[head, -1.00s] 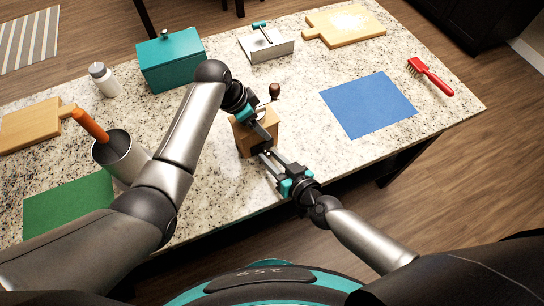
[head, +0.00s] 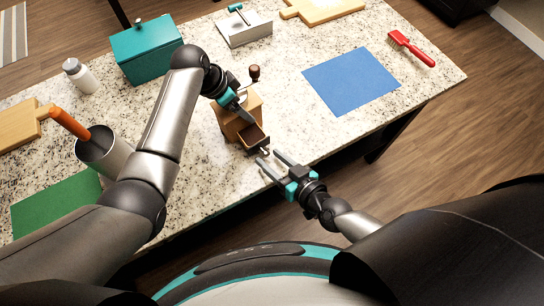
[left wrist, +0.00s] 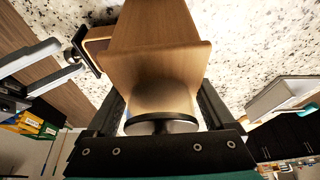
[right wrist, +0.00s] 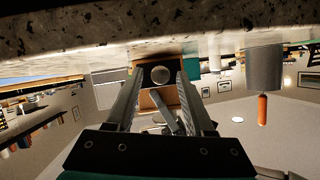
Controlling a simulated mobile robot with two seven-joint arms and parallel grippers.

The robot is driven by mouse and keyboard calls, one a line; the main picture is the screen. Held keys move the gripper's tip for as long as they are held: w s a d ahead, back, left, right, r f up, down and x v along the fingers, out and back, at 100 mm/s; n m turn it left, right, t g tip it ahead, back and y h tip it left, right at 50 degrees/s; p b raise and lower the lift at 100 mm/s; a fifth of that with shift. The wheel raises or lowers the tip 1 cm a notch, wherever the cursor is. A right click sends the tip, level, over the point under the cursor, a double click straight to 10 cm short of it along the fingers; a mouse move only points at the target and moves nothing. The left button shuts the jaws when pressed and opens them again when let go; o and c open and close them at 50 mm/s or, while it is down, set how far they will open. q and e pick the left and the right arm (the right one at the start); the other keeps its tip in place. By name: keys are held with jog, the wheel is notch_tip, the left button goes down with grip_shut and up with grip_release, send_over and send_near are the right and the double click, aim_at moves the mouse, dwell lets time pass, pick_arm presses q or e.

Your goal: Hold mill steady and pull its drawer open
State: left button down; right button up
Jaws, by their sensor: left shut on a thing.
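The wooden mill (head: 227,124) stands near the counter's front edge, with its crank's brown knob (head: 254,70) above it. Its drawer (head: 252,136) sticks out of the front, and the open inside shows. My left gripper (head: 240,112) is shut on the mill's upper part; in the left wrist view, its fingers flank the mill's dome (left wrist: 163,97). My right gripper (head: 272,159) is open in front of the drawer, past the counter edge. In the right wrist view, the round drawer knob (right wrist: 160,75) shows between the spread fingers, with no visible grip on it.
A blue mat (head: 350,80) and a red brush (head: 412,48) lie to the right. A teal box (head: 147,52), a white bottle (head: 80,76) and a metal canister (head: 105,153) with an orange handle stand left. A green mat (head: 55,203) lies at front left.

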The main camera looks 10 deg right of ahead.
pick_arm(q)
jog(key=shift+s+d, duration=0.1)
pick_arm(e)
jog(key=shift+o, duration=0.4)
jog(key=v, duration=1.2)
dwell(0.7)
pick_arm(q)
grip_release()
jog(key=shift+r, duration=0.1)
